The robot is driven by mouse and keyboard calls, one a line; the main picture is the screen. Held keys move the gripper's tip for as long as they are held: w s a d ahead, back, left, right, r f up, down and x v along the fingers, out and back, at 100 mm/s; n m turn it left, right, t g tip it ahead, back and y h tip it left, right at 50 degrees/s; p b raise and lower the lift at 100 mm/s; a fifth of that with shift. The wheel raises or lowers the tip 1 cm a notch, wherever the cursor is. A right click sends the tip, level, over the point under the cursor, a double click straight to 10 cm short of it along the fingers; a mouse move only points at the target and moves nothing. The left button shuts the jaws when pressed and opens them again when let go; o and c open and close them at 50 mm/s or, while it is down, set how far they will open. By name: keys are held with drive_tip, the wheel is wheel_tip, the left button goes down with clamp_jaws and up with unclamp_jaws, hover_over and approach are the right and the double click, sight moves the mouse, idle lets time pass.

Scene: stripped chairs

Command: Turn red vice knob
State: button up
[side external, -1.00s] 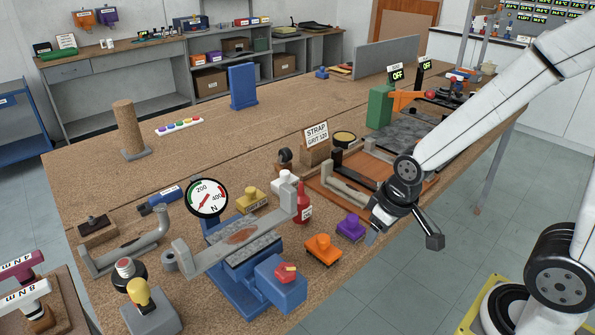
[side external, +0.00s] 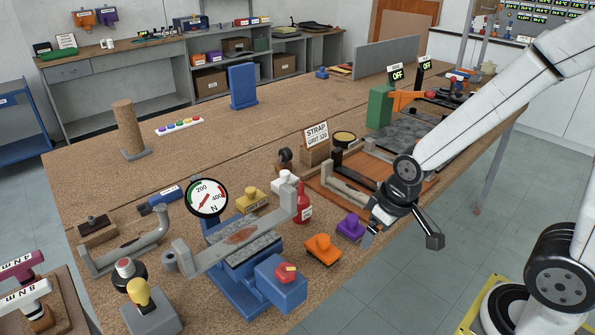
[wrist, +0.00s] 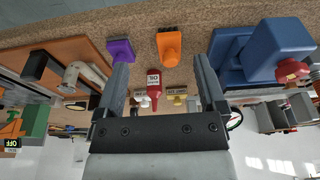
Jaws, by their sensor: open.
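The blue vice (side external: 237,284) stands near the front edge of the bench. Its red knob (side external: 286,273) sits on the blue block at its right end, with a pale mark on top. A grey bar with a rust-brown patch (side external: 240,236) lies across the vice, next to a round force gauge (side external: 206,198). My gripper (side external: 403,239) is open and empty, right of the vice and apart from the knob. In the wrist view my gripper (wrist: 161,58) has its fingers spread wide, and the red knob (wrist: 292,70) shows to the right, outside them.
A yellow-knobbed grey block (side external: 150,312) stands left of the vice. A clamp frame on an orange board (side external: 332,200) lies behind my gripper.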

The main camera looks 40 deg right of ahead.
drive_tip(key=w+a+n, duration=0.1)
drive_tip(key=n, duration=0.1)
wheel_tip(320, 180, up, 6)
drive_tip(key=f+n+g, duration=0.1)
drive_tip(key=n+g, duration=0.1)
drive_tip(key=n, duration=2.2)
hover_over(286, 269)
drive_tip(key=d, duration=0.2)
drive_tip(key=shift+a+r, duration=0.25)
drive_tip(key=shift+a+r+n+g, duration=0.3)
drive_tip(key=shift+a+n, duration=0.5)
drive_tip(key=shift+n, duration=0.4)
drive_tip(key=shift+f, duration=0.2)
drive_tip(key=shift+f, duration=3.75)
clamp_jaws()
